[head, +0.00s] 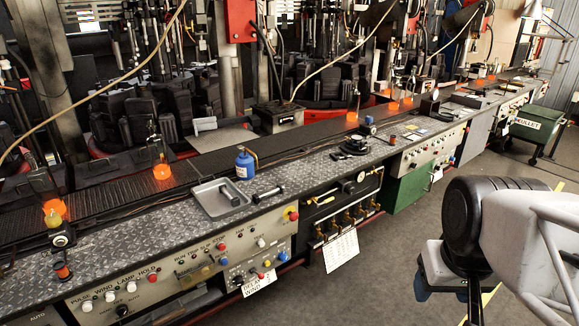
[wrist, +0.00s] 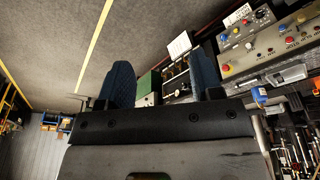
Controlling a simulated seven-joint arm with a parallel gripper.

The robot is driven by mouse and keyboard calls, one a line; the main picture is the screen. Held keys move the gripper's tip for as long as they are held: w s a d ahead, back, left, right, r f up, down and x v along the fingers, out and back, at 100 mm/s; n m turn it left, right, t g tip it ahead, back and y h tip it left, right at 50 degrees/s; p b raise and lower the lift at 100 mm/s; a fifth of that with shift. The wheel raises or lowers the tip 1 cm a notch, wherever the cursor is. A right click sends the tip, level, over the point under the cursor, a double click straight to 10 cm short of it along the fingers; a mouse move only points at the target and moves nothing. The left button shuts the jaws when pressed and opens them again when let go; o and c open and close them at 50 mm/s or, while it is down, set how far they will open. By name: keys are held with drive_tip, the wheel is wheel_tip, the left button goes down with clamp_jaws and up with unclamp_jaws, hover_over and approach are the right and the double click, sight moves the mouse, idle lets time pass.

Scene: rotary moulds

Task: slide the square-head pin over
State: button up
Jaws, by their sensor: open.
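I cannot make out a square-head pin for certain in either view. Small parts lie on the steel-plate bench (head: 300,175), among them a black round fixture (head: 355,146) with an upright post and a small dark piece (head: 391,139) to its right. A dark handle-like piece (head: 268,194) lies beside the grey tray (head: 219,198). My gripper (head: 446,298) hangs over the floor at the lower right, well apart from the bench. In the wrist view, its two blue-padded fingers (wrist: 163,82) stand wide apart with nothing between them.
A blue bottle (head: 244,164) stands behind the tray. Glowing orange pieces (head: 161,171) sit along the dark conveyor (head: 100,190) behind the bench. Control panels (head: 180,265) face the aisle. A green cullet cart (head: 537,125) stands at the right. The aisle floor (head: 375,285) is clear.

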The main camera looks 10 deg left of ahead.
drive_tip(key=w+a+r+n, duration=0.2)
drive_tip(key=w+a+n, duration=0.15)
drive_tip(key=w, duration=0.55)
drive_tip(key=w+a+r+n, duration=0.2)
drive_tip(key=w+n, duration=0.2)
drive_tip(key=w, duration=0.4)
drive_tip(key=n+g, duration=0.3)
drive_tip(key=n, duration=1.6)
hover_over(279, 186)
drive_tip(key=f, duration=1.7)
drive_tip(key=shift+s+d+f, duration=0.2)
drive_tip(key=shift+d, duration=0.05)
drive_tip(key=shift+w+a+f, duration=0.15)
drive_tip(key=shift+a+f, duration=0.1)
drive_tip(key=shift+f, duration=0.15)
drive_tip(key=shift+f, duration=3.75)
clamp_jaws()
